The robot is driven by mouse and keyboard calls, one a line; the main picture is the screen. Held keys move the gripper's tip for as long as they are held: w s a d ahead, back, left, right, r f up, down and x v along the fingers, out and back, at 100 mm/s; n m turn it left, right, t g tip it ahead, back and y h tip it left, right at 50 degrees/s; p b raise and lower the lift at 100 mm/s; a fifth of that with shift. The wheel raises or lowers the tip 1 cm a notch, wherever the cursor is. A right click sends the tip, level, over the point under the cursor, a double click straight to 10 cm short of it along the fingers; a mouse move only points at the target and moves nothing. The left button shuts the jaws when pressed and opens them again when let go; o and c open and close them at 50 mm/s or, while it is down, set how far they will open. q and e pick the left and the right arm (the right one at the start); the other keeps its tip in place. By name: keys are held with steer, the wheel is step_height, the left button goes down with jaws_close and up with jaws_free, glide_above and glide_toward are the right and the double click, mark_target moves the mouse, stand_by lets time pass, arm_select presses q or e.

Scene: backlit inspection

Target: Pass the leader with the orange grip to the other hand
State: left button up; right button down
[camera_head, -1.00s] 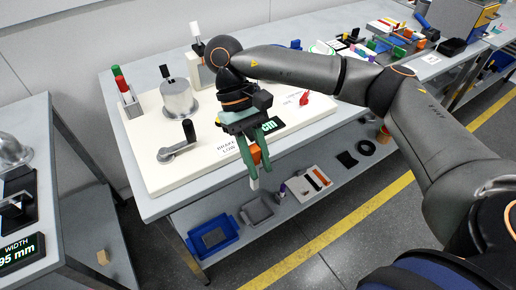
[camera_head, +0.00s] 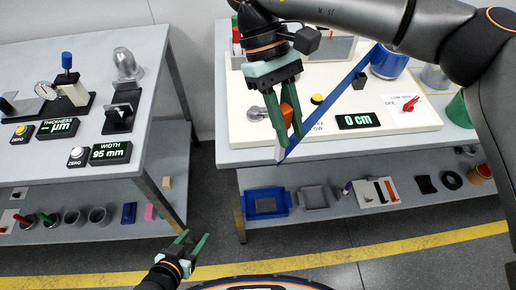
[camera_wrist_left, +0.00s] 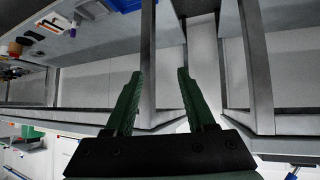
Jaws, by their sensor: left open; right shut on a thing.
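My right gripper (camera_head: 282,104) is shut on the orange grip (camera_head: 287,115) of the leader, held above the front edge of the white board. The fingers hide part of the grip. A pale tip (camera_head: 279,155) shows below the fingers. A thin blue strip (camera_head: 335,90) runs diagonally behind the fingers; I cannot tell whether it belongs to the leader. My left gripper (camera_head: 193,237) is open and empty, low over the floor between the benches, apart from the leader. In the left wrist view its two green fingers (camera_wrist_left: 159,75) are spread with nothing between them.
The left bench (camera_head: 165,75) carries gauges and displays. The right bench (camera_head: 232,154) bears the white board (camera_head: 425,118) with a red knob and a display. A blue tray (camera_head: 266,203) and a grey tray (camera_head: 315,197) sit on its lower shelf. The floor between benches is clear.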

arm_select(q)
steer(key=w+d+r+m+t+h, duration=0.1)
steer(key=w+d+r+m+h, duration=0.2)
steer(key=r, duration=0.4)
steer(key=w+d+r+t+h, duration=0.2)
steer(key=w+d+r, duration=0.25)
steer(key=r, duration=0.35)
steer(key=s+d+r+m+g+h, duration=0.1)
steer(key=d+r+m+h, duration=0.25)
steer(key=r, duration=0.35)
steer(key=s+d+r+m+g+h, duration=0.2)
steer(key=d+r+m+h, duration=0.15)
steer(key=r, duration=0.45)
steer(key=w+d+n, duration=0.1)
steer(key=w+d, duration=0.5)
steer(key=d, duration=0.4)
steer(key=shift+w+f, duration=0.2)
steer(key=shift+w, duration=0.1)
steer(key=shift+s, duration=0.1)
jaws_close()
